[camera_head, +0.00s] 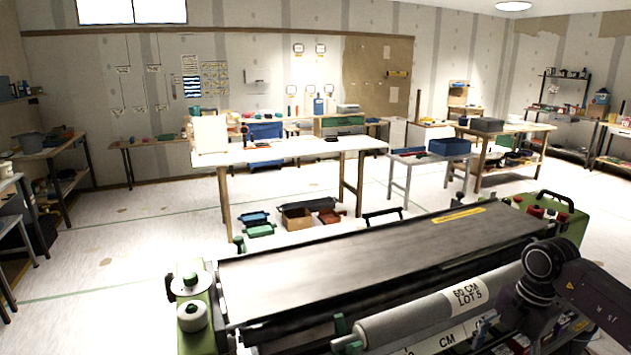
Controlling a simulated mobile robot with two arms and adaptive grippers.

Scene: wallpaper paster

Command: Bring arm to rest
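My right arm (568,283) comes in from the right edge, in front of the right end of the wallpaper pasting machine (380,251). Its dark wrist joint is over the machine's front side, close to the roll. The fingertips of the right gripper are not clearly visible; dark parts low at the right may belong to it. A pale roll (430,312) labelled "60 CM LOT 5" lies along the machine's front. I cannot tell whether the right gripper touches it. My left arm and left gripper are not in view.
The machine has green end housings, the left one (196,318) with white knobs. A white table (290,150) stands behind it, with coloured bins (258,230) on the floor in between. A grey side table (412,163) is at right. The floor at left is mostly clear.

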